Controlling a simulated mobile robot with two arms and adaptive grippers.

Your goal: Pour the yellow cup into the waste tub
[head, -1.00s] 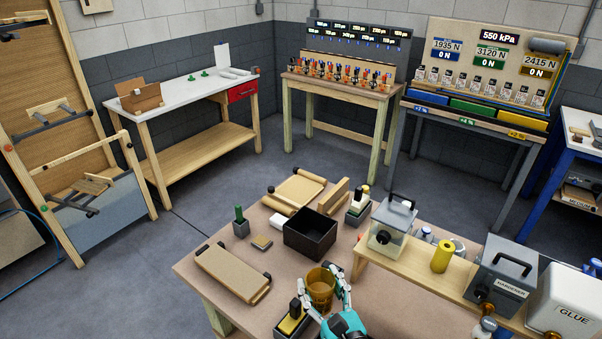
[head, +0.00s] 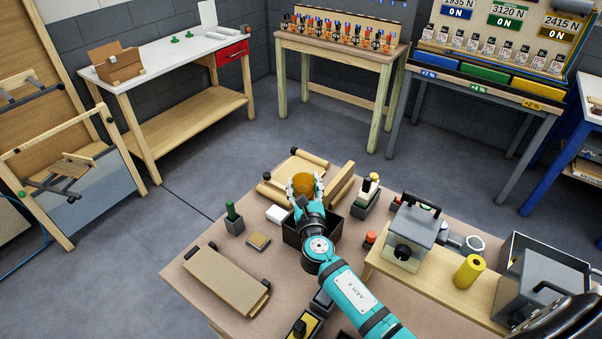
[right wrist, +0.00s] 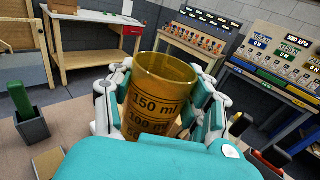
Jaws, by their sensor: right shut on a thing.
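The yellow cup (head: 303,184) is a see-through amber beaker. In the right wrist view the cup (right wrist: 160,95) shows printed volume marks and stands about upright. My right gripper (head: 305,190) is shut around it, with fingers on both sides. The black open box (head: 328,232), which looks like the waste tub, stands on the brown table. The cup and gripper appear over or just past the tub's far side; my right arm hides much of the tub. I cannot tell whether the cup holds liquid. My left gripper is not in view.
A green-handled tool in a grey holder (head: 233,218) stands left of the tub, near a small tan block (head: 258,241). A padded board (head: 227,281) lies front left. A wooden shelf (head: 442,277) with a yellow cylinder (head: 469,269) is at the right.

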